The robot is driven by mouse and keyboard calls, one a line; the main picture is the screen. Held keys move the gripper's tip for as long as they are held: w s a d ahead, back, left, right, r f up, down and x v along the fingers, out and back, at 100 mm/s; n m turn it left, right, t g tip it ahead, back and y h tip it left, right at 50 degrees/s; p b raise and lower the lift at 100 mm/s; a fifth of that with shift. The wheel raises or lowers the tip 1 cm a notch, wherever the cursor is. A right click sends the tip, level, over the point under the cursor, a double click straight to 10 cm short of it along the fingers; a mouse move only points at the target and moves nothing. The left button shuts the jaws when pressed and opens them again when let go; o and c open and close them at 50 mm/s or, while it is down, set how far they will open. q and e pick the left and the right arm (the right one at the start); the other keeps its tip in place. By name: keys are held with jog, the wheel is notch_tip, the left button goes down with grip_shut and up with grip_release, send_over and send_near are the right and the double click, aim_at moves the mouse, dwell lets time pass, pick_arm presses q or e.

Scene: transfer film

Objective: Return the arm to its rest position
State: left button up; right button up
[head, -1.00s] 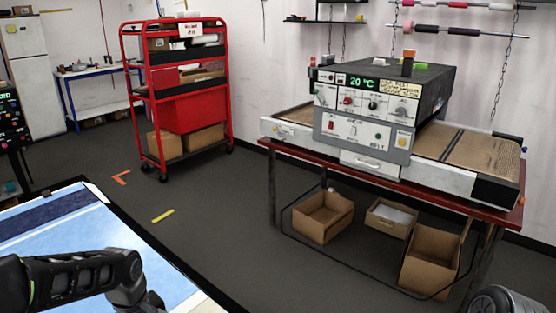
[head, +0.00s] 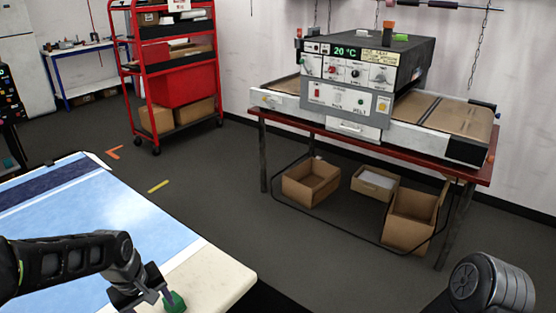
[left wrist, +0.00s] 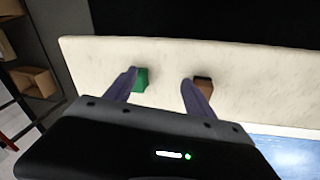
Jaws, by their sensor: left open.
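My left arm reaches in from the left in the head view, over the end of a table. My left gripper (head: 150,298) (left wrist: 160,86) is open, with bare cream tabletop showing between its fingers in the left wrist view. A green block (head: 176,303) lies near its fingertips and also shows in the left wrist view (left wrist: 143,78), partly behind the left finger. A brown block with a dark top (left wrist: 205,88) is beside the right finger, partly hidden by it. Part of my right arm shows at the lower right of the head view; its gripper is out of frame.
The table has a cream end (head: 222,272) and a light blue surface (head: 140,222). A belt dryer reading 20 °C (head: 350,75) stands on a red-topped table, with cardboard boxes (head: 311,183) beneath. A red shelf cart (head: 178,85) stands at the back. Grey floor lies between.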

pick_arm(q)
jog(key=s+d+f+m+t+h, duration=0.1)
jog(key=d+f+m+t+h, duration=0.3)
jog(key=d+f, duration=1)
jog(key=s+d+f+m+g, duration=0.1)
jog(key=s+d+f, duration=0.2)
jog(key=s, duration=0.3)
jog(key=s+d+f+m+g, duration=0.1)
jog(key=s+d+f+g, duration=0.1)
jog(key=s, duration=0.4)
jog(key=s+d+f+g, duration=0.2)
jog(key=s+d+f, duration=0.3)
jog(key=s+f, duration=0.1)
jog(key=shift+s+f+m, duration=0.15)
jog(key=shift+f+m, duration=0.1)
jog(key=shift+m, duration=0.15)
